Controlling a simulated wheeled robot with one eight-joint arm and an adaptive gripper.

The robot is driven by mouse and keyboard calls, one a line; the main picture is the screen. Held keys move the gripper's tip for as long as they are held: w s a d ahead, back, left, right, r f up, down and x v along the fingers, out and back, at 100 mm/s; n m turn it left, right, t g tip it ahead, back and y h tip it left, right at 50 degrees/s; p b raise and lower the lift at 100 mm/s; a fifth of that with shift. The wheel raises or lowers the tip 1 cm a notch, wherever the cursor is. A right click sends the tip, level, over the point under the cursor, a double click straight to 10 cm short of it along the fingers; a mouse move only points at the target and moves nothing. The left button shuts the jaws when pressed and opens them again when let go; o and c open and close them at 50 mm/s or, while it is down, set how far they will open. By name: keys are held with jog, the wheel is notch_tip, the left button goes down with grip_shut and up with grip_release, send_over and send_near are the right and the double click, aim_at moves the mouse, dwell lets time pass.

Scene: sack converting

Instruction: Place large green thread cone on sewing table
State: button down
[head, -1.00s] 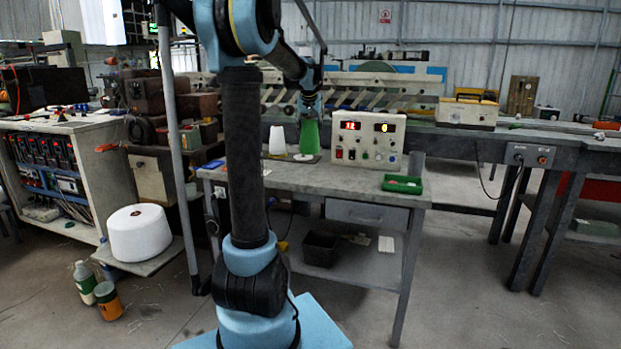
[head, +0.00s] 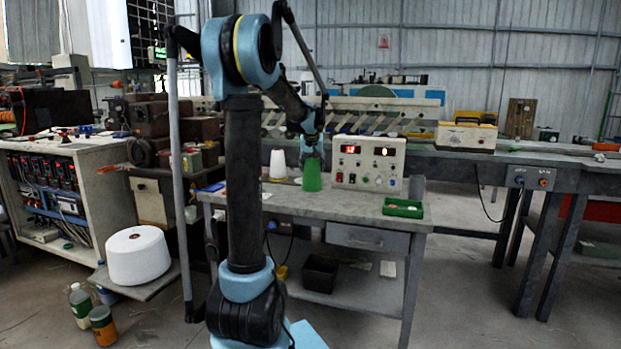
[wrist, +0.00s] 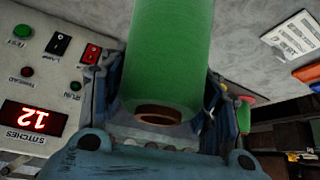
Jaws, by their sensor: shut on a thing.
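The large green thread cone (head: 312,176) is upright over the grey sewing table (head: 350,208), just left of the control box. My gripper (head: 312,153) is shut on its upper end from above. I cannot tell whether the cone's base touches the tabletop. In the wrist view the cone (wrist: 170,50) sits between my gripper's two fingers (wrist: 168,100), with its brown core end showing close to the palm. The cone's far end is outside the wrist view.
A white cone (head: 278,165) stands just left of the green one. The control box (head: 369,163) with red digits is close on the right. A green tray (head: 403,208) lies near the table's front right corner. The front middle of the tabletop is clear.

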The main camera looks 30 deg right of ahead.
aim_at(312, 158)
jog(key=shift+f, duration=2.1)
jog(key=c, duration=0.6)
grip_release()
jog(key=shift+r, duration=0.15)
jog(key=v, duration=1.2)
jog(key=shift+s, duration=0.1)
jog(key=s+a+f+n+y, duration=0.1)
jog(key=s+a+f, duration=0.2)
jog(key=a, duration=0.6)
jog(key=s+a+f+n+y, duration=0.1)
jog(key=s+a+f, duration=0.1)
jog(key=a, duration=0.7)
jog(key=s+a+f+n, duration=0.1)
jog(key=s+a+f, duration=0.2)
jog(key=a, duration=0.6)
jog(key=s+a+f+n+g, duration=0.1)
jog(key=s+a+f, duration=0.4)
jog(key=s, duration=0.1)
jog(key=s+a+f+n+g+y, duration=0.1)
jog(key=s+a+f, duration=0.5)
jog(key=s, duration=0.1)
jog(key=s+a+f+n+g, duration=0.1)
jog(key=s+a+f+n, duration=0.1)
jog(key=s+a+f, duration=0.3)
jog(key=shift+s+a+f+y, duration=0.15)
jog(key=shift+s+f, duration=0.15)
jog(key=shift+s, duration=0.15)
jog(key=shift+s+f+y, duration=0.15)
jog(key=shift+s+f, duration=0.15)
jog(key=shift+s, duration=0.15)
